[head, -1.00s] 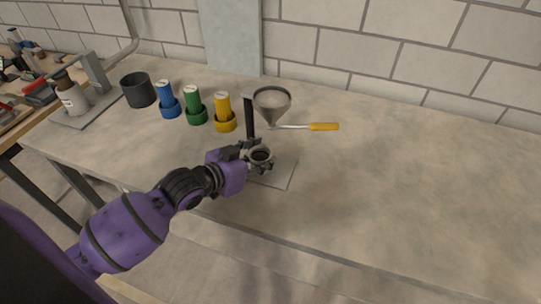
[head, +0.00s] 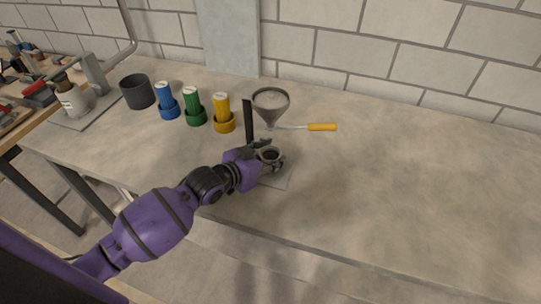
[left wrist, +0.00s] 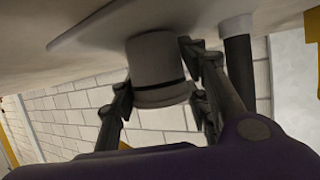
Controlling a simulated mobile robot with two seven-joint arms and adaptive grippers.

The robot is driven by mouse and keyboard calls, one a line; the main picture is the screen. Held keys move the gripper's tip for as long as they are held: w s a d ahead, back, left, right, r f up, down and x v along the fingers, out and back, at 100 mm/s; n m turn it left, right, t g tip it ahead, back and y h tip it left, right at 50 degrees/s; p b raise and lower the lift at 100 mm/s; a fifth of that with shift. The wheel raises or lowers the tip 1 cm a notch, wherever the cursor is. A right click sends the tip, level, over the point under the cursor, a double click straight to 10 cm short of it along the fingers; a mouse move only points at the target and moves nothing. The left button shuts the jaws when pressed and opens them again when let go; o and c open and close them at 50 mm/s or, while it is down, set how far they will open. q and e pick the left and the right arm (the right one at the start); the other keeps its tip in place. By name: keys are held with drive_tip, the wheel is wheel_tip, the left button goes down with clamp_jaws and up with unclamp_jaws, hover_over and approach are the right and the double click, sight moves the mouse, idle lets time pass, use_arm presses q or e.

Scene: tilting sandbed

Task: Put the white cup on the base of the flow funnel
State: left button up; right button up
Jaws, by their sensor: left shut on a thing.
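The flow funnel (head: 270,101) is a grey cone on a dark post (head: 248,122), with an orange-handled rod at its outlet. Its flat grey base plate (head: 284,181) lies on the bench below. My left gripper (head: 268,158) is shut on the white cup (head: 271,152), over the base plate and below the funnel, a little in front of it. In the left wrist view the cup (left wrist: 155,62) sits between the fingers (left wrist: 160,90), close to the plate (left wrist: 90,27). I cannot tell whether it touches the plate. My right gripper is not in view.
Blue (head: 167,102), green (head: 194,108) and yellow (head: 223,113) cylinders stand in matching holders left of the funnel. A dark grey pot (head: 138,92) and a device with a bottle (head: 72,98) are farther left. The bench's right side is clear.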

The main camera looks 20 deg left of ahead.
use_arm(q)
drive_tip(key=o, duration=1.2)
drive_tip(key=shift+f, duration=0.15)
drive_tip(key=shift+c, duration=0.2)
drive_tip(key=shift+r, duration=0.35)
drive_tip(key=v, duration=1)
drive_tip(key=shift+s+a, duration=0.1)
drive_tip(key=shift+s, duration=0.25)
drive_tip(key=shift+s+a+r, duration=0.2)
drive_tip(key=shift+s+r, duration=0.1)
drive_tip(key=shift+s, duration=0.2)
